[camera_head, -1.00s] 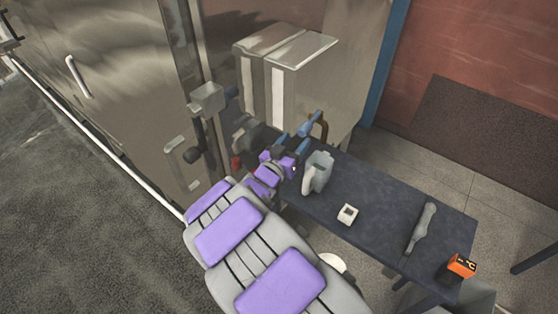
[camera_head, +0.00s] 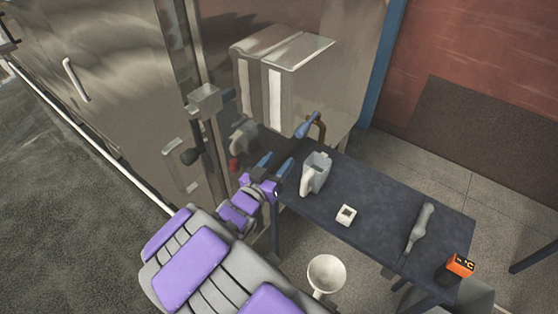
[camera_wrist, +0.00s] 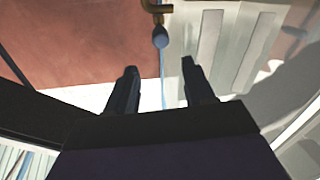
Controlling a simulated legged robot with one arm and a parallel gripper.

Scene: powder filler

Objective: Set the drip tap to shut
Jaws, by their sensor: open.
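The drip tap has a blue handle (camera_head: 308,124) on a curved brass pipe (camera_head: 322,128) at the front of the steel tank. The handle slants in the head view. In the wrist view the blue handle (camera_wrist: 160,37) shows near the top centre, below the brass pipe (camera_wrist: 157,8). My gripper (camera_head: 275,166) is open and empty, left of and below the handle and apart from it. In the wrist view the two fingers (camera_wrist: 159,70) are spread, with the handle beyond them and between their lines. I cannot tell from the handle whether the tap is open or shut.
The dark table (camera_head: 378,232) holds a grey jug (camera_head: 316,172), a small white block (camera_head: 346,215), a grey tool (camera_head: 420,228) and an orange device (camera_head: 461,265). A white funnel-like bowl (camera_head: 326,273) is below its front edge. The steel tank (camera_head: 290,80) stands behind.

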